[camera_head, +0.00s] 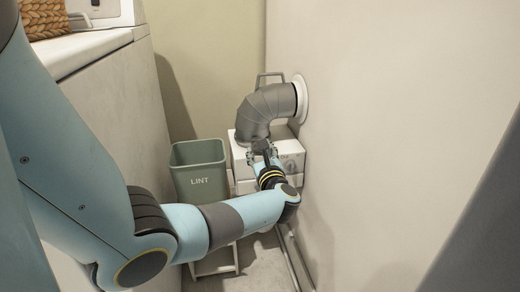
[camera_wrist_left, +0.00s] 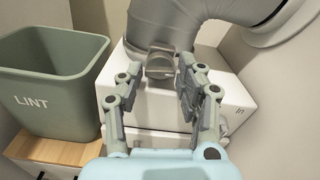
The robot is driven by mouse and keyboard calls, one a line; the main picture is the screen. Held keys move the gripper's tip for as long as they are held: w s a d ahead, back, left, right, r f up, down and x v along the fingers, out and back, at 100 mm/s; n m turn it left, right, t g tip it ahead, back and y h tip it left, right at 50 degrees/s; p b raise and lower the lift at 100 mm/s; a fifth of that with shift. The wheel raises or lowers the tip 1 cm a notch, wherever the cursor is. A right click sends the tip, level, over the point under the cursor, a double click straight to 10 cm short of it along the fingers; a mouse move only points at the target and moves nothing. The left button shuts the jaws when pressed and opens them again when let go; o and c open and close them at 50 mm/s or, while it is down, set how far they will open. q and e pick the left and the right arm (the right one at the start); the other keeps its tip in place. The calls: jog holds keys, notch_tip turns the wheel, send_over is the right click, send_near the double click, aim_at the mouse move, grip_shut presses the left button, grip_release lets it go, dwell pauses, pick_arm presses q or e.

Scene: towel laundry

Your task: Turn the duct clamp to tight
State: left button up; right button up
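The grey ribbed duct (camera_head: 262,108) bends down from a round white wall flange onto a white box. It also shows at the top of the left wrist view (camera_wrist_left: 190,18). The duct clamp's grey knob (camera_wrist_left: 160,62) sits at the front of the duct's lower end. My left gripper (camera_wrist_left: 159,82) is open, with one finger on each side of the knob and gaps visible between. In the head view, my left gripper (camera_head: 263,154) is in front of the duct's base and hides the clamp. My right gripper is not in view.
A green LINT bin (camera_head: 199,172) stands left of the white box (camera_head: 291,158), and in the wrist view it rests on a wooden top (camera_wrist_left: 52,151). A plain wall (camera_head: 400,130) closes the right side. A counter with a wicker basket (camera_head: 43,18) is at left.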

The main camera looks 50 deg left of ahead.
pick_arm(q)
grip_shut()
jog(key=shift+m, duration=0.7)
jog(key=shift+o, duration=2.3)
grip_release()
jog(key=shift+d, duration=0.1)
jog(key=v, duration=1.2)
